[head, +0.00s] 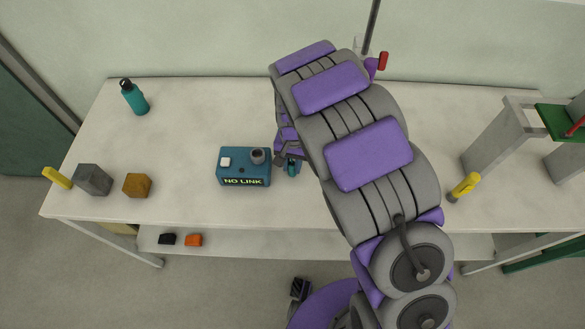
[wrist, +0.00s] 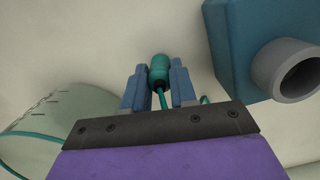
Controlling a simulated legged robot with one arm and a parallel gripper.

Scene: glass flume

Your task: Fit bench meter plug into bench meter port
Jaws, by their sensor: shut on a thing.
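The bench meter (head: 243,176) is a blue box with a white button and a lit "NO LINK" label, standing on the table. Its port is a grey round collar (head: 257,156) on the box. In the wrist view the box (wrist: 240,40) is at the upper right, with the hollow grey port (wrist: 290,72) facing right and down. My gripper (wrist: 158,82) is shut on the teal plug (wrist: 159,68), whose teal cable runs back between the fingers. The plug is to the left of the port and apart from it. In the head view my gripper (head: 290,167) is just right of the meter, partly hidden by my arm.
A yellow bottle (head: 464,186) and grey stand (head: 500,140) are right. A pale curved object (wrist: 45,125) shows beside my gripper.

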